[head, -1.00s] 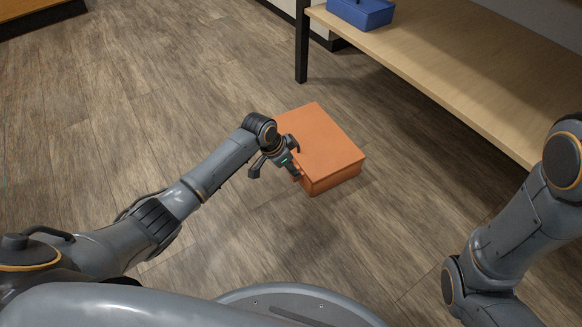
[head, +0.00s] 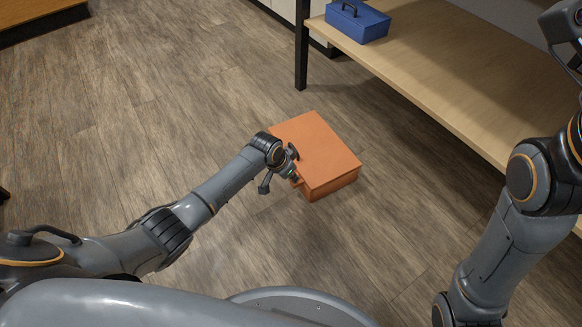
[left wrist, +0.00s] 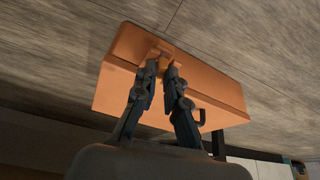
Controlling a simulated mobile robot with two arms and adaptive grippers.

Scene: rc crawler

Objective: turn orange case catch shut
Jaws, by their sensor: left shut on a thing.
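The orange case (head: 318,148) lies closed on the wood floor, its lid flat on top. My left gripper (head: 294,178) is at the case's near left side, low by the edge. A dark handle (left wrist: 202,115) shows beside the fingers. My right arm is at the right edge; its fingertips do not show.
A wooden bench (head: 440,80) on dark legs runs along the upper right, with a blue case (head: 358,22) on it. The floor left of and in front of the orange case is clear.

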